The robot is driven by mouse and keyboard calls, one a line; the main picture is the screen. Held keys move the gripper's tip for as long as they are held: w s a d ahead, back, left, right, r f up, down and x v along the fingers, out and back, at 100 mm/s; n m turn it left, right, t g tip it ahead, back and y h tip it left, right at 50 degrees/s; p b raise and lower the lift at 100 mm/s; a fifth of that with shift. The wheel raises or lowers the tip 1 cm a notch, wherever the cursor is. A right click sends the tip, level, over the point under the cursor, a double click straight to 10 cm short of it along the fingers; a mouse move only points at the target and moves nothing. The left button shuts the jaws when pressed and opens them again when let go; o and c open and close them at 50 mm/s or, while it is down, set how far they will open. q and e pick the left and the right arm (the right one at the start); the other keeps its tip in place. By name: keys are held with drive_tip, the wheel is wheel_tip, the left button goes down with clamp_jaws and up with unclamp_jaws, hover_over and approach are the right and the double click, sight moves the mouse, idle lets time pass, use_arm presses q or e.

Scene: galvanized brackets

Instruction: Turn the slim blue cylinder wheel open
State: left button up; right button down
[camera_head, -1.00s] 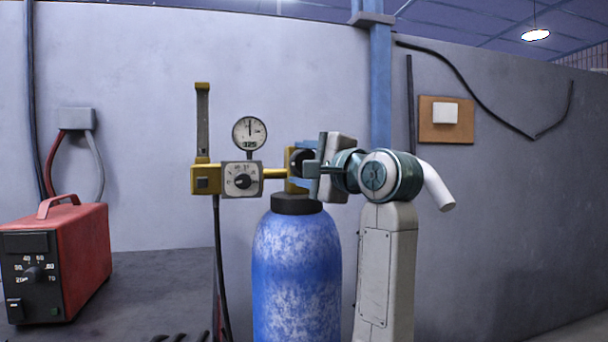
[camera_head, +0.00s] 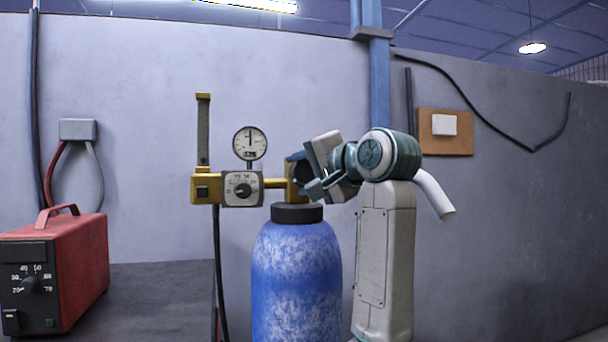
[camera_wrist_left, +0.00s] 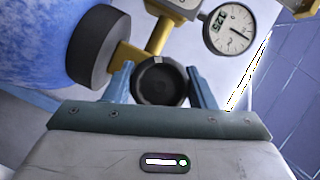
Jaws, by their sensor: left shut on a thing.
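The blue cylinder (camera_head: 296,285), mottled with white and topped by a dark collar (camera_head: 296,213), stands upright in the head view. A brass valve body sits above the collar. The black round wheel (camera_wrist_left: 160,82) is on the valve's right side in the head view, largely hidden there by my gripper. My left gripper (camera_head: 306,174) is shut on the wheel, rolled at a slant. In the left wrist view its two blue fingers (camera_wrist_left: 160,85) lie on either side of the wheel rim. My right gripper is in neither view.
A brass regulator with a dial box (camera_head: 242,188) and a round gauge (camera_head: 250,143) is joined left of the valve. A black hose (camera_head: 218,270) hangs below it. A red machine (camera_head: 60,262) stands at the left on a grey surface. A blue post (camera_head: 380,90) stands behind.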

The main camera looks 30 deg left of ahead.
use_arm(q)
drive_tip(key=shift+r, duration=0.15)
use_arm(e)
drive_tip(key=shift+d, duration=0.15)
use_arm(q)
drive_tip(key=o, duration=0.7)
drive_tip(key=shift+o, duration=1.3)
drive_tip(key=shift+w, duration=0.1)
drive_tip(key=shift+s+d+b, duration=0.2)
drive_tip(key=shift+d+b, duration=0.1)
drive_tip(key=shift+d, duration=0.2)
drive_tip(key=b+v, duration=0.2)
drive_tip(key=v, duration=0.7)
drive_tip(key=shift+d, duration=0.3)
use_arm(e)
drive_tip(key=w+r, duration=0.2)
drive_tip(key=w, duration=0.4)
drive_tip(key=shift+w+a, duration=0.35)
use_arm(q)
drive_tip(key=shift+s, duration=0.1)
